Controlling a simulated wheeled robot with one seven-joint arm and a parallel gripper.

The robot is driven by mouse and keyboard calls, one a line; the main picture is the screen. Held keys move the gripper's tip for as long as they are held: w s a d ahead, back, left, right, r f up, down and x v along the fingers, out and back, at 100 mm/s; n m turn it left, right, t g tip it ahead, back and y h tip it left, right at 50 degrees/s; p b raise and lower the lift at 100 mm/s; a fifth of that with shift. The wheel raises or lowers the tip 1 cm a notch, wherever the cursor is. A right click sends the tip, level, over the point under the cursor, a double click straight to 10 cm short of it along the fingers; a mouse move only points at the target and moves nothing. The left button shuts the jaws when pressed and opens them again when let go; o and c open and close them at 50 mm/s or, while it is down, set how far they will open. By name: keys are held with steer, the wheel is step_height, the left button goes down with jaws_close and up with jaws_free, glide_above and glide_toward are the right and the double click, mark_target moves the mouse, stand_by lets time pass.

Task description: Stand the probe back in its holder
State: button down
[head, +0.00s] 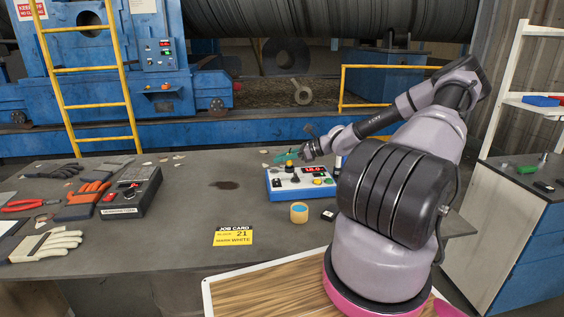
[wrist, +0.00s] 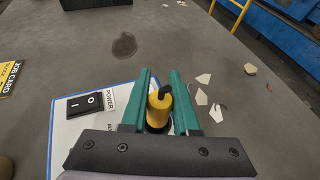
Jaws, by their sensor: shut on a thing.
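A blue box with a white top panel (head: 275,185) and a red display stands on the table in the head view. Its panel shows a POWER switch (wrist: 91,102) in the wrist view. The yellow probe (wrist: 159,107) is upright between the teal fingers of my gripper (wrist: 160,95), which is shut on it. A dark round part shows at the probe's lower end, over the box panel. I cannot tell whether the probe is seated in a holder there. In the head view my gripper (head: 285,155) is above the box's left back part, with the yellow probe top (head: 290,163) below it.
A small round tub (head: 299,212) stands in front of the box. A yellow job card (head: 233,236) lies near the front edge. A black demagnetiser (head: 131,192), gloves (head: 48,244) and red-handled pliers (head: 24,205) are at left. Pale chips lie behind. The middle is clear, with a dark stain.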

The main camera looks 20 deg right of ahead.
steer(key=shift+f, duration=0.55)
steer(key=shift+f, duration=0.15)
steer(key=c, duration=0.7)
jaws_free()
steer(key=shift+o, duration=0.2)
